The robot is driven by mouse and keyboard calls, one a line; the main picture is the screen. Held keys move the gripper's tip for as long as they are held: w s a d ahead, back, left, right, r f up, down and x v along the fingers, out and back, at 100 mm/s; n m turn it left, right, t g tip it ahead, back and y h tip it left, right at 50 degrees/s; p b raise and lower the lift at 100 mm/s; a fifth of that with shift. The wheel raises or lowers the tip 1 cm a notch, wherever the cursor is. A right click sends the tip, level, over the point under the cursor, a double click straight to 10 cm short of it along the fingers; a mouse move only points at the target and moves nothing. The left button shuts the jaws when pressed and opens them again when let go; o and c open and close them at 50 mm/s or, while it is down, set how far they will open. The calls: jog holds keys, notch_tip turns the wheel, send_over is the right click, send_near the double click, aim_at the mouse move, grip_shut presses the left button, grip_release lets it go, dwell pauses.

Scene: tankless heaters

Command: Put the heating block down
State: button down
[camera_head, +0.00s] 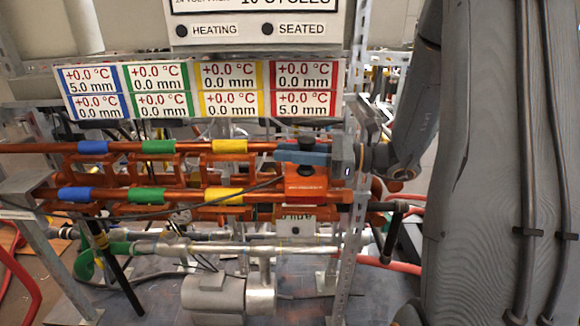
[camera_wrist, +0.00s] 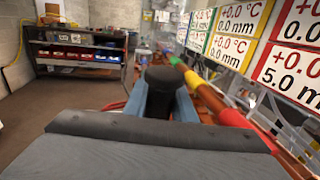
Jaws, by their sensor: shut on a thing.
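The heating block (camera_head: 306,184) is a red-orange block in the head view, at the right end of the copper pipes (camera_head: 120,181). My gripper (camera_head: 290,155), with blue fingers, reaches in from the right and is shut on the block's black knob. In the wrist view the knob (camera_wrist: 163,80) stands between the blue fingers, and the block's body is hidden. The block is in front of the pipes, right of the yellow bands. I cannot tell whether it touches a pipe. A red band (camera_wrist: 233,118) shows on a pipe in the wrist view.
Blue (camera_head: 76,195), green (camera_head: 160,194) and yellow (camera_head: 222,196) bands mark the pipes. A panel of readouts (camera_head: 202,90) hangs above; its top-left and bottom-right read 5.0 mm. A metal post (camera_head: 350,240) stands right of the block. A thin dark cable crosses the lower pipe.

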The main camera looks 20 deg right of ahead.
aim_at(299, 167)
jog(key=shift+f, duration=1.85)
jog(key=shift+f, duration=0.15)
jog(key=c, duration=1.5)
grip_release()
jog(key=b+v, duration=0.2)
jog(key=v, duration=1)
